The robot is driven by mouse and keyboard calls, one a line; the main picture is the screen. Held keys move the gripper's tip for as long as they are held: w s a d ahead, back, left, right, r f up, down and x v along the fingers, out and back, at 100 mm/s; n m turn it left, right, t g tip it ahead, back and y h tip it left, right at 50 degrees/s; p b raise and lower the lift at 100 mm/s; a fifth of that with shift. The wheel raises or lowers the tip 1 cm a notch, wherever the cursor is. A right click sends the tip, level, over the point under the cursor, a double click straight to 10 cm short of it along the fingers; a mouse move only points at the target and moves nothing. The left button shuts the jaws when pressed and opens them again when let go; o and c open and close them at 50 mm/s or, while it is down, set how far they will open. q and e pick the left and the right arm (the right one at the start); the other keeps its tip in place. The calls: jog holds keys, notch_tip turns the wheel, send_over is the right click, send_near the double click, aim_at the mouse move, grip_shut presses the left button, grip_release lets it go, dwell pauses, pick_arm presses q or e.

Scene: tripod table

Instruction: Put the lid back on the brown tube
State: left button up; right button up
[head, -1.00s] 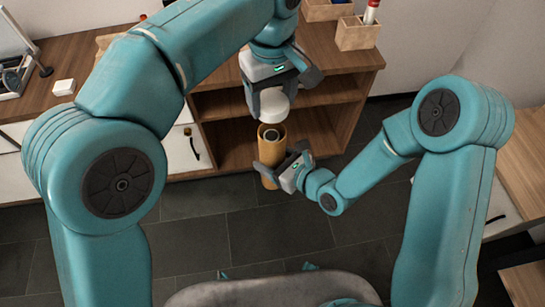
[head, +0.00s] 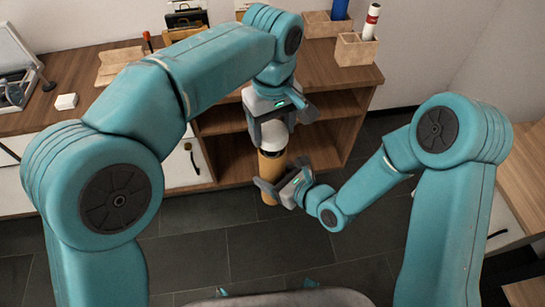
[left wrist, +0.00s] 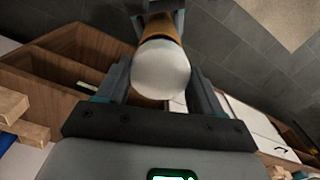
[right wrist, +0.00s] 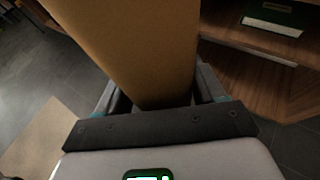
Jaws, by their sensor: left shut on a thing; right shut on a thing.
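The brown tube (head: 271,168) is upright in mid-air in front of the shelf unit. My right gripper (head: 270,188) is shut on its lower part; the tube fills the right wrist view (right wrist: 140,45) between the fingers. The white lid (head: 273,135) is held by my left gripper (head: 272,140), which is shut on it from above. In the left wrist view the lid (left wrist: 160,70) is a pale round disc between the fingers, with the tube in line behind it. The lid is at the tube's top end; whether it is fully seated cannot be told.
A wooden counter with open shelves (head: 225,125) stands behind the tube. On it are pen boxes (head: 356,48), a white block (head: 66,101) and a framed device (head: 18,80) at left. Grey floor (head: 200,260) lies clear in front.

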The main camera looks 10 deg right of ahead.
pick_arm(q)
jog(key=shift+f, duration=0.1)
jog(key=shift+f, duration=0.8)
jog(key=shift+f, duration=0.6)
jog(key=o, duration=1.1)
jog(key=shift+c, duration=0.2)
notch_tip(320, 180, up, 12)
